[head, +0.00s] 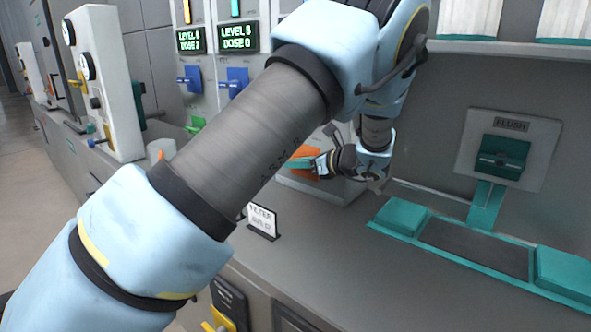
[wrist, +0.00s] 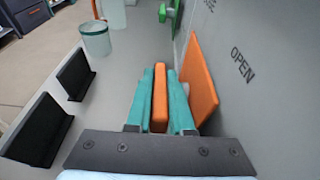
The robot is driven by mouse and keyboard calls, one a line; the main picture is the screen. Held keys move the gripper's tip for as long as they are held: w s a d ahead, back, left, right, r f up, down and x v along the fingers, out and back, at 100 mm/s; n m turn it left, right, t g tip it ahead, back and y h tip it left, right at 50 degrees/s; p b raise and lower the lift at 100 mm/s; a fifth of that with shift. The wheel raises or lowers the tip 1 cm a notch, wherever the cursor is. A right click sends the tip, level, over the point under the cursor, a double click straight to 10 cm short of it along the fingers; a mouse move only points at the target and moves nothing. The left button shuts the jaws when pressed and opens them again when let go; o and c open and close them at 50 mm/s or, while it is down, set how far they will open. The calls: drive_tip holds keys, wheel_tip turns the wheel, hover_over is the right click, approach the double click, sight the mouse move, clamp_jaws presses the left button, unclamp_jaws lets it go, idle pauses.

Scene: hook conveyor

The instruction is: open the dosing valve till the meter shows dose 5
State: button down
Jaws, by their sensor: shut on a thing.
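My gripper (wrist: 161,82) is shut on an orange handle (wrist: 160,100), its teal fingers on either side of it in the wrist view. An orange plate (wrist: 200,80) stands beside the handle against the grey panel, near the printed word OPEN (wrist: 243,65). In the head view my gripper (head: 318,164) is at the orange part (head: 304,152), low on the panel, partly hidden by my arm. A green-lit meter (head: 237,38) seems to read dose 0. Another meter (head: 190,40) to its left seems to read dose 2. Any meter above the orange handle is hidden behind my arm.
Blue handles (head: 235,79) and a green handle (head: 195,124) are on the panels to the left. A white label stand (head: 262,220) and a white cup (head: 161,150) stand on the counter. A teal-ended tray (head: 475,247) lies at right, below the FLUSH panel (head: 508,145).

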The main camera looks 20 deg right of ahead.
drive_tip(key=shift+t, duration=0.5)
drive_tip(key=shift+t+y+b, duration=0.3)
drive_tip(key=shift+y, duration=0.1)
drive_tip(key=c, duration=0.8)
unclamp_jaws()
drive_tip(key=shift+s+d, duration=0.1)
drive_tip(key=b+v, duration=0.1)
drive_tip(key=v, duration=0.9)
drive_tip(key=shift+s, duration=0.3)
drive_tip(key=shift+d+r, duration=0.1)
drive_tip(key=shift+d, duration=0.05)
